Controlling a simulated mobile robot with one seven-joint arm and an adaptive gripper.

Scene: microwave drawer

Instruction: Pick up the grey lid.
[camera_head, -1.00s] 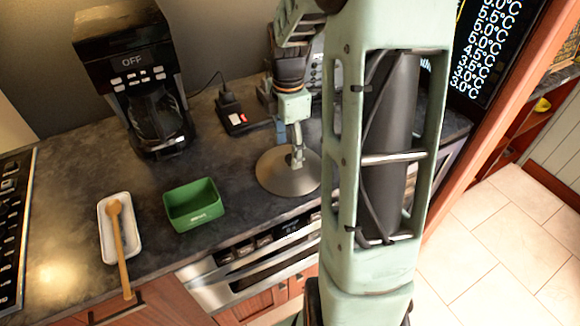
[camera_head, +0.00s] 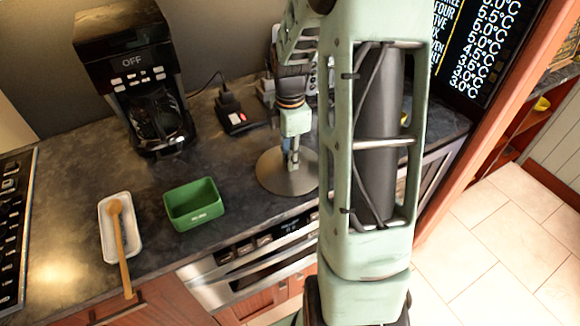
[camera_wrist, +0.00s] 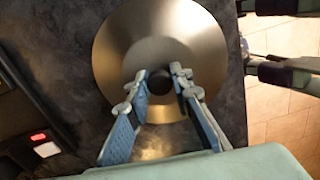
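The grey lid (camera_head: 277,179) is a round metal disc lying on the dark countertop, right of the green dish in the head view. In the wrist view the lid (camera_wrist: 160,48) fills the upper middle, with a dark round knob (camera_wrist: 159,80) at its centre. My gripper (camera_head: 292,163) points down over the lid in the head view. In the wrist view my gripper (camera_wrist: 160,82) has its two blue fingers apart, one on each side of the knob. A gap shows between each finger and the knob. The right part of the lid is hidden by my arm in the head view.
A green dish (camera_head: 194,205), a white spoon rest (camera_head: 112,245) with a wooden spoon (camera_head: 122,255), and a coffee maker (camera_head: 140,85) stand to the left. A black power strip with a red switch (camera_head: 238,119) lies behind the lid. The counter's front edge is close to the lid.

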